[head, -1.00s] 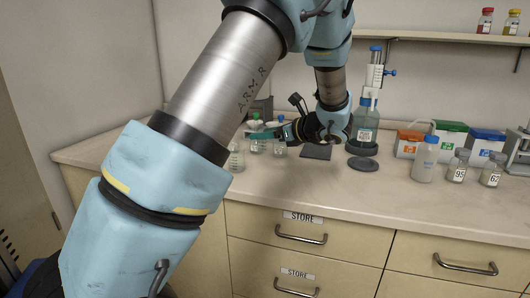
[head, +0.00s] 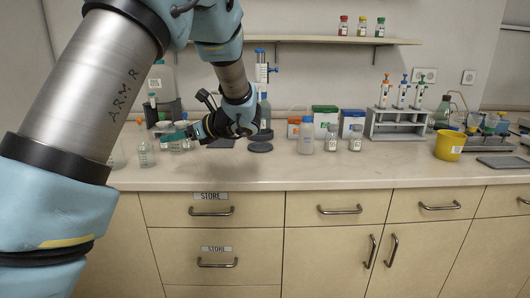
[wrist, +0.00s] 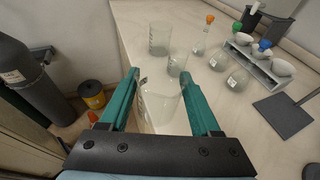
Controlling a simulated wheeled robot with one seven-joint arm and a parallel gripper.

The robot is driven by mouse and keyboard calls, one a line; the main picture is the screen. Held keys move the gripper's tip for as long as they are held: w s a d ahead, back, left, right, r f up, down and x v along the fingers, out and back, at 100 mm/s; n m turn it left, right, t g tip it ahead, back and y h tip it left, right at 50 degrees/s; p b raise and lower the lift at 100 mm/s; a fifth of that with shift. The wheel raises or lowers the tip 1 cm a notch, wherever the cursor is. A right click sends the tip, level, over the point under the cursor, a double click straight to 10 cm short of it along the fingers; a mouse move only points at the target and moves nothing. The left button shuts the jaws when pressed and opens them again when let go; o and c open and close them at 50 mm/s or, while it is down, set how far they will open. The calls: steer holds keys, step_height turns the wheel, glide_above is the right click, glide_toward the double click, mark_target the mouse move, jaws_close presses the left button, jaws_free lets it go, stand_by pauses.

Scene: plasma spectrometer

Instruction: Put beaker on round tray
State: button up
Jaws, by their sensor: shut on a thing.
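My gripper (wrist: 160,84) has teal fingers on either side of a clear glass beaker (wrist: 160,108) and is shut on it in the wrist view. In the head view my gripper (head: 176,136) is low over the left part of the counter among glassware, and the held beaker is hard to tell apart there. A dark round tray (head: 260,148) lies flat on the counter to the right of my gripper, with nothing on it. A dark round shape at the lower right edge of the wrist view (wrist: 312,170) may be this tray.
Two clear beakers (wrist: 160,38) (wrist: 178,62) and stoppered flasks (wrist: 237,79) stand close to my gripper. The front counter strip is clear.

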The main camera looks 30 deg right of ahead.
steer(key=s+a+f+n+g+y, duration=0.1)
steer(key=s+a+f, duration=0.2)
steer(key=a+f, duration=0.9)
steer(key=s+a+f+n+g+y, duration=0.1)
steer(key=s+a+f+n+g, duration=0.1)
steer(key=a+f, duration=1.1)
step_height(320, 180, down, 5)
steer(key=shift+s+r+y, duration=0.2)
steer(key=shift+s+y, duration=0.2)
steer(key=shift+s, duration=0.35)
steer(key=shift+w+d+r, duration=0.1)
steer(key=shift+d+r, duration=0.05)
steer(key=shift+d, duration=0.05)
